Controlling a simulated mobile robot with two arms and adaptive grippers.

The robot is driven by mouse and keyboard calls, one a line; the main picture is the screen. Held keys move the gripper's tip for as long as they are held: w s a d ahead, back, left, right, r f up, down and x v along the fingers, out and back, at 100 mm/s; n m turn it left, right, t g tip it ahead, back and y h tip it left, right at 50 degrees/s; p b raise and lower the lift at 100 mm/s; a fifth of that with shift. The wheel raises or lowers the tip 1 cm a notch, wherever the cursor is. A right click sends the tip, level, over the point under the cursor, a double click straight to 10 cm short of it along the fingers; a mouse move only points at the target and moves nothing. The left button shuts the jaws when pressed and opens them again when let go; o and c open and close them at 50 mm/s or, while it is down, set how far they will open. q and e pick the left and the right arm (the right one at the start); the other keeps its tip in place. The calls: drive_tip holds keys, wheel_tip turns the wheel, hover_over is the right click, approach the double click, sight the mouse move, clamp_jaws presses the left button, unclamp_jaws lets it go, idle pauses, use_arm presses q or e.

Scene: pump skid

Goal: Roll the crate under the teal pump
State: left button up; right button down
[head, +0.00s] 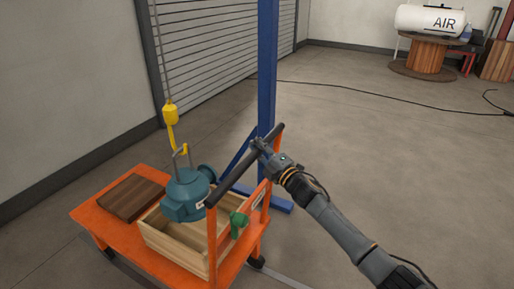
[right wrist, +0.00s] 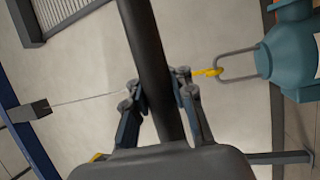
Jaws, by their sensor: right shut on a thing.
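The open wooden crate (head: 176,244) sits on an orange cart (head: 88,214). The teal pump (head: 186,196) hangs from a yellow hook (head: 171,125) by a metal loop. In the head view the pump overlaps the back left part of the crate; I cannot tell whether its bottom is above the rim or inside. The pump also shows at the right of the right wrist view (right wrist: 292,55). My right gripper (head: 262,150) is shut on the cart's dark handle bar (head: 233,180), which runs between its fingers in the right wrist view (right wrist: 158,92). My left gripper is not in view.
A brown wooden block (head: 132,197) lies on the cart beside the crate. A green object (head: 238,222) is at the crate's near right side. A blue post (head: 267,70) with floor legs stands just behind the cart. A black cable (head: 380,100) crosses the open floor at right.

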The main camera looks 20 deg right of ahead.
drive_tip(key=c, duration=1.2)
unclamp_jaws()
drive_tip(key=shift+s+a+f, duration=0.15)
drive_tip(key=shift+a+f, duration=0.05)
drive_tip(key=shift+f, duration=0.3)
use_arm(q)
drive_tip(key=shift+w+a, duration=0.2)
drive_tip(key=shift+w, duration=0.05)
use_arm(e)
drive_tip(key=shift+o, duration=0.5)
drive_tip(key=shift+d+r, duration=0.1)
drive_tip(key=shift+r, duration=0.1)
drive_tip(key=v, duration=1.2)
drive_tip(key=shift+r, duration=0.1)
